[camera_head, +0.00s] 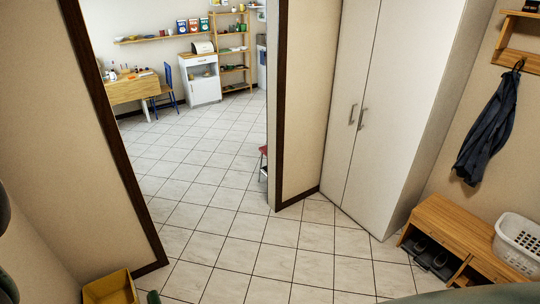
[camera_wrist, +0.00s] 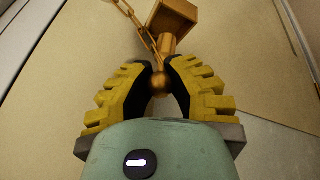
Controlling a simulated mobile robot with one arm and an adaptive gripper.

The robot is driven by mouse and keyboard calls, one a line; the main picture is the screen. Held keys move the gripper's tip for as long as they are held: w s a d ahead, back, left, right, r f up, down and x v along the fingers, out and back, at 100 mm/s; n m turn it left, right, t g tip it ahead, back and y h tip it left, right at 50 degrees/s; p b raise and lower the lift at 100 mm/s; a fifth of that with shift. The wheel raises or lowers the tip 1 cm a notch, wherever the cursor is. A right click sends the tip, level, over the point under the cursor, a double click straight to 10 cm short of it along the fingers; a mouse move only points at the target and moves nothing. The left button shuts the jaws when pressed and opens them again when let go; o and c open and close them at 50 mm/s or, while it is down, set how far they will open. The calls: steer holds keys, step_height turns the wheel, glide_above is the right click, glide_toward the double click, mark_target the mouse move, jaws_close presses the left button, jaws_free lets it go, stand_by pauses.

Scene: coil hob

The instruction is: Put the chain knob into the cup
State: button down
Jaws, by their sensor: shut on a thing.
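The chain knob, a small brass ball (camera_wrist: 160,83), is between the two yellow fingers of my gripper (camera_wrist: 160,66) in the wrist view. The gripper is shut on it. A brass chain (camera_wrist: 138,22) runs from near the fingertips up to the top left edge. Just beyond the fingertips is a brass fitting (camera_wrist: 173,18) with a square, box-like end and a short round stem. I cannot tell whether this is the cup, or whether the knob touches it. The gripper, knob and chain do not show in the head view.
In the head view, a dark-framed doorway (camera_head: 278,120) opens to a tiled room with a desk (camera_head: 139,90). A tall white cupboard (camera_head: 385,100) and a wooden bench (camera_head: 455,237) with a white basket (camera_head: 518,243) stand at right. A yellow box (camera_head: 108,288) is at bottom left. The middle floor is clear.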

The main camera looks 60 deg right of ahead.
steer(key=shift+f, duration=0.1)
steer(key=shift+f+b, duration=1.7)
steer(key=shift+f, duration=0.05)
steer(key=c, duration=0.9)
jaws_free()
steer(key=shift+r, duration=0.1)
